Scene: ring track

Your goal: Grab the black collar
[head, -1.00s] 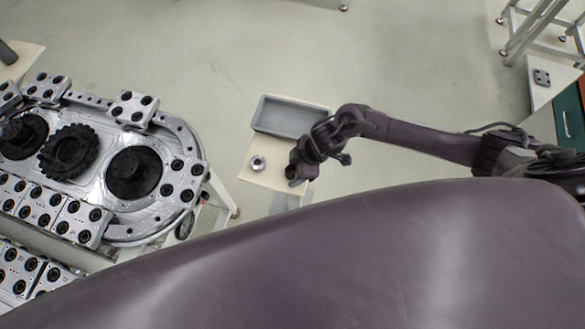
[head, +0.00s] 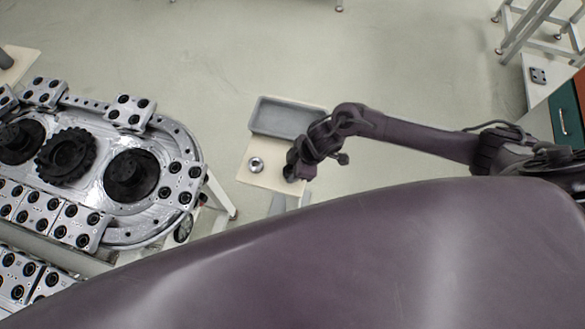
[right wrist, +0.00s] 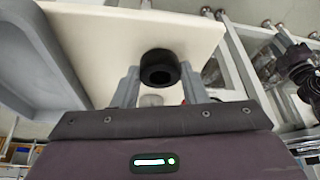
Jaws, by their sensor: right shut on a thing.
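The black collar (right wrist: 159,69) is a short, thick dark ring between the two grey fingers of my right gripper (right wrist: 158,78) in the right wrist view. In the head view my right gripper (head: 292,173) is at the right side of a small cream table (head: 246,178). There the collar is hidden by the gripper and arm. I cannot tell whether the collar touches the tabletop. My left gripper is not in view.
A grey tray (head: 284,118) lies at the table's back; its edge shows in the right wrist view (right wrist: 30,75). A silver round part (head: 256,164) sits left of my gripper. The ring track (head: 165,150) with metal carriages stands farther left. Open floor lies behind.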

